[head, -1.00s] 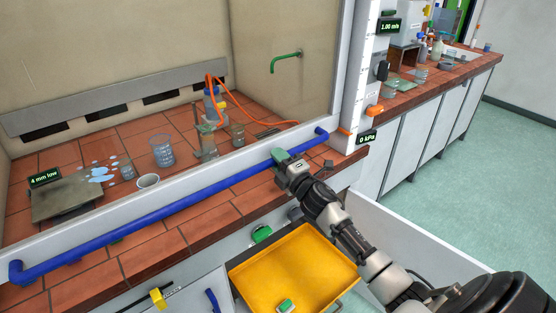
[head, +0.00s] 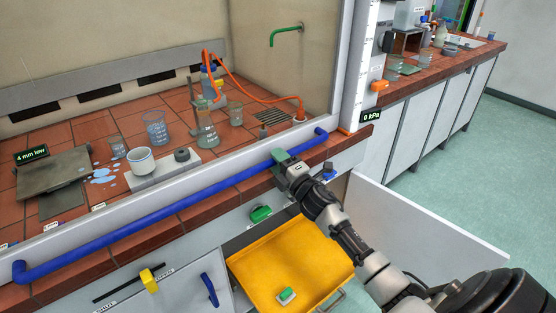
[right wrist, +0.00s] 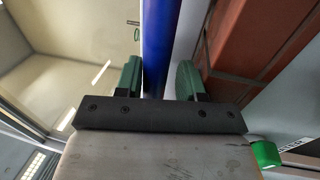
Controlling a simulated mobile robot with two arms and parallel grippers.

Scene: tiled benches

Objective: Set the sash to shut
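The sash has a long blue handle bar (head: 150,215) on its pale bottom rail (head: 85,226). The bar runs from lower left to upper right in the head view, low in front of the hood's tiled floor. I cannot tell the exact gap under the rail. My right gripper (head: 284,160) is at the right part of the bar. In the right wrist view its green fingers (right wrist: 158,80) sit on either side of the blue bar (right wrist: 157,40), close around it. My left gripper is not in view.
Inside the hood stand a beaker (head: 156,132), a white cup (head: 141,160) on a pale block, and a flask with orange tubing. Below the bench, a yellow drawer (head: 290,255) is pulled out beside a white panel (head: 425,225) under my right arm.

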